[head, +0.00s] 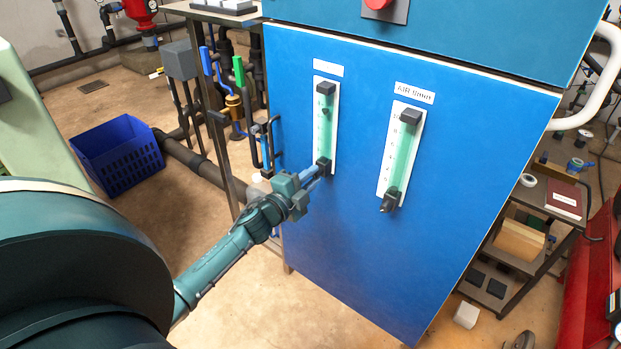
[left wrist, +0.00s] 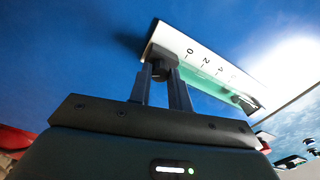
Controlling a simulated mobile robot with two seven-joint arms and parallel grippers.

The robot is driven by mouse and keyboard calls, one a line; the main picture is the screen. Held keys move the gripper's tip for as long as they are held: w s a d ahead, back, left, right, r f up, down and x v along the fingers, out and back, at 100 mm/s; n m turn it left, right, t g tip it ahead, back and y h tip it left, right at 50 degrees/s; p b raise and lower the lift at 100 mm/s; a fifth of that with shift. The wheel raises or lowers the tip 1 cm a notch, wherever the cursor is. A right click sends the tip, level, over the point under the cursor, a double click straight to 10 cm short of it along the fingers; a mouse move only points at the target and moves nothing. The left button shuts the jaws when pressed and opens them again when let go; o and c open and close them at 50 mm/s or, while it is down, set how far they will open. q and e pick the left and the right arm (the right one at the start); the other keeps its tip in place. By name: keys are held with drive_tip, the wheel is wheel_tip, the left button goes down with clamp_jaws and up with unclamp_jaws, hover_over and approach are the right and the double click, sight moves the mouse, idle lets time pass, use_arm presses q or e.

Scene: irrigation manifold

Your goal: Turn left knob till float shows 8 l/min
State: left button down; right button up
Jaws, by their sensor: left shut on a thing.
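The left flowmeter (head: 332,122) is a green tube on a white scale plate, mounted on the blue cabinet front. Its small dark float (head: 325,110) sits in the upper part of the tube; the scale is too small to read there. My left gripper (head: 317,172) is at the foot of this flowmeter, shut on the left knob (left wrist: 163,70), which is mostly hidden by the fingers. In the left wrist view the scale shows 0, 2 and 4; the float (left wrist: 236,99) is a dark shape beyond the 4, its exact reading unclear. My right gripper is not in view.
A second flowmeter (head: 401,150) with its own knob (head: 389,203) hangs to the right on the same cabinet (head: 400,265). Pipes and valves with blue and green handles (head: 238,70) stand to the left. A blue crate (head: 125,155) is on the floor.

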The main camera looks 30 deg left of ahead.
use_arm(q)
drive_tip(key=c, duration=1.4)
unclamp_jaws()
drive_tip(key=shift+o, duration=0.5)
drive_tip(key=shift+s, duration=0.1)
drive_tip(key=s+a, duration=0.1)
drive_tip(key=s, duration=1.2)
